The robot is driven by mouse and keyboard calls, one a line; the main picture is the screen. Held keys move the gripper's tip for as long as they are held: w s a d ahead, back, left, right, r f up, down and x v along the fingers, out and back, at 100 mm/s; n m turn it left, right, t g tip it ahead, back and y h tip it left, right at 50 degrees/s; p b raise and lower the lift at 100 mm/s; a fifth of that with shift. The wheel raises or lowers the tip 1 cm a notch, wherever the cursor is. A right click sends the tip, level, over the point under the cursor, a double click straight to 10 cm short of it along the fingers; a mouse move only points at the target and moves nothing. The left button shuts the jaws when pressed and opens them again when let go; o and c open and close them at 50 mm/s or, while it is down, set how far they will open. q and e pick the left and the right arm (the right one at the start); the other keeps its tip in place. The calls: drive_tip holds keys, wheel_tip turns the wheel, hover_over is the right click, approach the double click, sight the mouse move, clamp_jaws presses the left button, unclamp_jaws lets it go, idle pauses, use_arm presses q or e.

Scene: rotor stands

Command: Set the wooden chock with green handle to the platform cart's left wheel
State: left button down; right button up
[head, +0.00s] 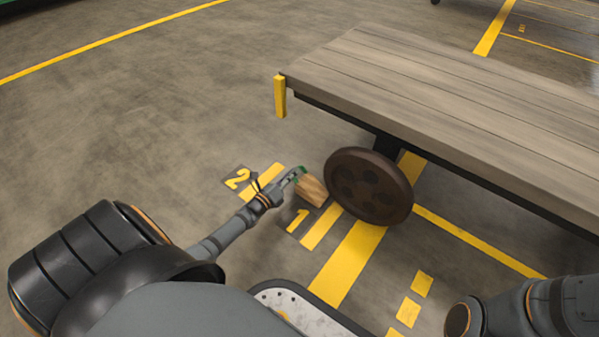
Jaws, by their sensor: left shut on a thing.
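The wooden chock (311,190) is a small tan block with a green handle (299,170). My left gripper (293,176) is shut on the green handle. The chock is just left of the dark brown wheel (368,186) under the platform cart (450,90). A narrow gap seems to show between chock and wheel, but I cannot tell whether they touch or whether the chock rests on the floor. My right arm shows at the lower right; its gripper is out of view.
Yellow floor stripes and the painted numbers 2 (238,178) and 1 (297,220) lie near the wheel. A yellow corner post (280,96) hangs at the cart deck's left corner. The floor to the left is clear.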

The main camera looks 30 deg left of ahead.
sight(300, 168)
use_arm(q)
drive_tip(key=w+b, duration=0.2)
drive_tip(key=w+f+b, duration=0.1)
drive_tip(key=w+b, duration=0.1)
drive_tip(key=shift+w+d, duration=0.15)
drive_tip(key=shift+w, duration=0.25)
drive_tip(key=shift+s+f+b, duration=0.15)
drive_tip(key=shift+f+b, duration=0.2)
drive_tip(key=shift+f, duration=0.05)
drive_tip(key=shift+r, duration=0.2)
drive_tip(key=c, duration=1.8)
unclamp_jaws()
drive_tip(key=shift+f, duration=0.15)
drive_tip(key=o, duration=0.4)
drive_tip(key=shift+o, duration=0.2)
